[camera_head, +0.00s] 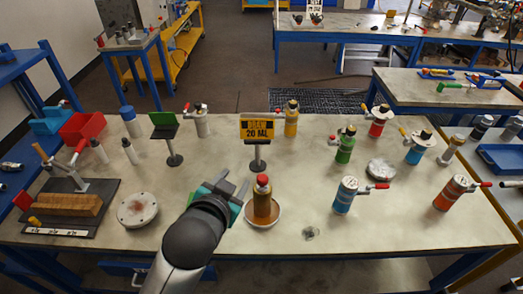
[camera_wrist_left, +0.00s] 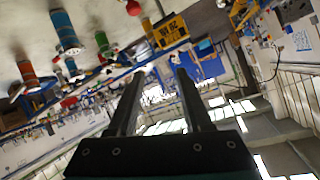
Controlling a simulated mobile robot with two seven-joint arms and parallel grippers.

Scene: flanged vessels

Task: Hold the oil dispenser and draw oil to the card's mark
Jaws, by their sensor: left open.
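An amber bottle with a red cap (camera_head: 262,203), which looks like the oil dispenser, stands upright in a shallow round dish (camera_head: 262,222) at the middle front of the table. A yellow and black card (camera_head: 257,128) reading about "20 ML" stands on a post behind it; the card also shows tilted in the left wrist view (camera_wrist_left: 170,30). My left gripper (camera_head: 224,186) is just left of the bottle, apart from it as far as I can tell, and partly hidden by my wrist. In the left wrist view its fingers (camera_wrist_left: 160,73) are apart with nothing between them. My right gripper is not in view.
A blue canister (camera_head: 344,196) and an orange canister (camera_head: 448,194) stand to the right, with green, red and light-blue ones behind. A round metal disc (camera_head: 137,210) lies at left, beside a dark board with a wooden block (camera_head: 66,205). The table's front right is mostly clear.

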